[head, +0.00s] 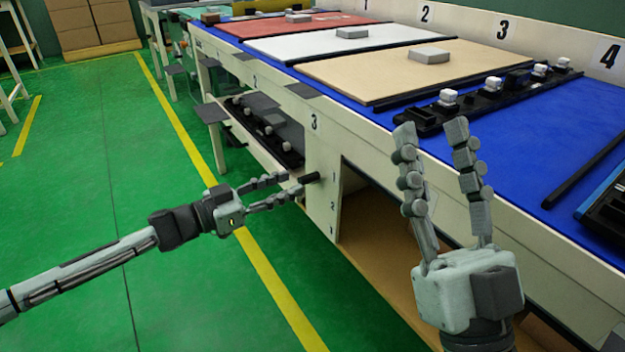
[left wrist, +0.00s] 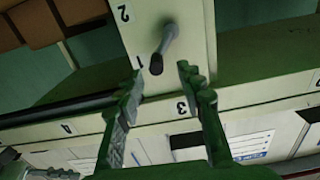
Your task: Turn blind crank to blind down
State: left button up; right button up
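The blind crank sits on the pale end post (head: 322,205) of the bench. Its dark knob (head: 309,178) shows near the printed 1. In the left wrist view the crank is a grey arm (left wrist: 168,42) ending in a black knob (left wrist: 156,66), standing out from the post. My left gripper (head: 294,184) is open, with its fingertips close to the knob. In the left wrist view the left gripper's fingertips (left wrist: 161,75) lie on either side of the knob, with gaps showing. I cannot tell whether they touch it. My right gripper (head: 430,130) is open and empty, fingers pointing up.
The blue bench top (head: 560,160) carries red, white and tan panels (head: 395,75) and a dark rail with clips (head: 490,98). A lower shelf with a rail (head: 265,130) lies beyond the post. Green floor (head: 90,200) is free at left.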

aim_at(307, 177)
pick_arm(q)
jog(key=x, duration=0.6)
jog(key=shift+b, duration=0.35)
jog(key=shift+c, duration=0.6)
grip_shut()
